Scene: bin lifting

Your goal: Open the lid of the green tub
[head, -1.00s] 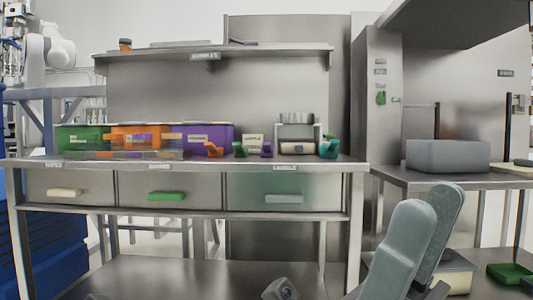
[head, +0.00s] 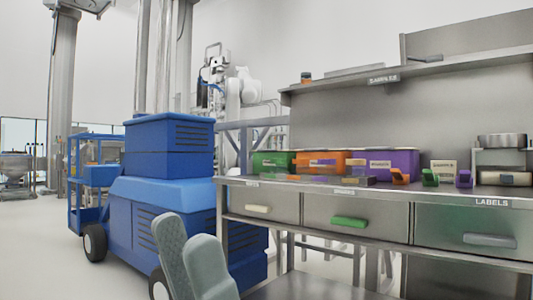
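The green tub (head: 270,162) stands on the steel workbench (head: 330,193), at the left end of a row of coloured tubs. It is small in view, and I cannot tell how its lid sits. My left gripper (head: 195,255) is at the bottom, left of the bench and well apart from the tub. Its two grey fingers overlap in view, so I cannot tell whether it is open or shut. I see nothing held between them. My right gripper is out of view.
An orange tub (head: 322,162) and a purple tub (head: 394,162) stand right of the green one. Small coloured scoops (head: 430,178) sit farther right. A shelf (head: 440,67) hangs above. A blue machine (head: 165,200) stands left of the bench.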

